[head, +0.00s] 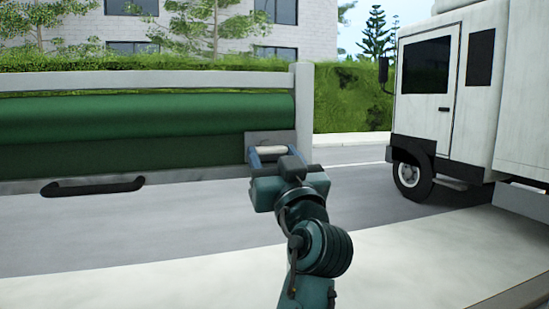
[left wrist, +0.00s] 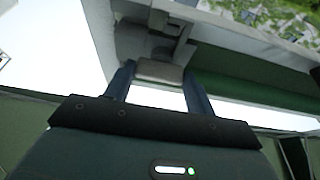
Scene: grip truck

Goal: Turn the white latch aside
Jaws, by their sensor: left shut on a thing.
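The white latch (head: 272,149) is a short pale bar at the right end of the green panel, by a grey bracket (head: 262,138). My left gripper (head: 270,153) is shut on the latch, with its blue fingers on either side of it. In the left wrist view the latch (left wrist: 160,70) lies between the two fingers, below the grey bracket (left wrist: 150,42). My fingers hide the latch's ends. My right gripper is in neither view.
The green panel (head: 150,120) sits in a pale frame with a right post (head: 304,110). A black handle (head: 93,187) is at its lower left. A white truck (head: 425,105) stands at the right. Open road lies between.

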